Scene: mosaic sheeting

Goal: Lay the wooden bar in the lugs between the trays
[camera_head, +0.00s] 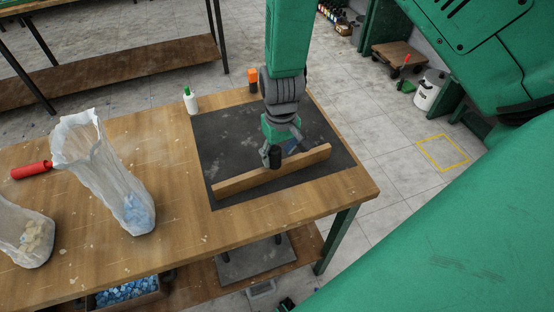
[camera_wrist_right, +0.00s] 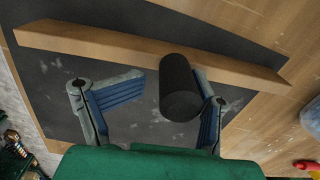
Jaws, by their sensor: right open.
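The wooden bar (camera_head: 240,180) lies across the near part of the dark mat (camera_head: 222,135) on the bench, at a slant. In the right wrist view the bar (camera_wrist_right: 95,45) runs across the top, beyond the fingers. My right gripper (camera_head: 284,152) hangs over the mat close to the bar's right half. In the wrist view the gripper (camera_wrist_right: 168,88) is open, its blue-padded fingers apart. A black cylinder (camera_wrist_right: 180,88) shows between the fingers and hides part of the bar; whether it touches either cannot be told. No lugs can be made out. My left gripper is not in view.
A white-green bottle (camera_head: 190,100) and an orange container (camera_head: 252,79) stand at the mat's far edge. Clear bags (camera_head: 105,165) with blue and tan pieces and a red cylinder (camera_head: 31,170) are on the left. A box of blue pieces (camera_head: 125,291) is below the bench.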

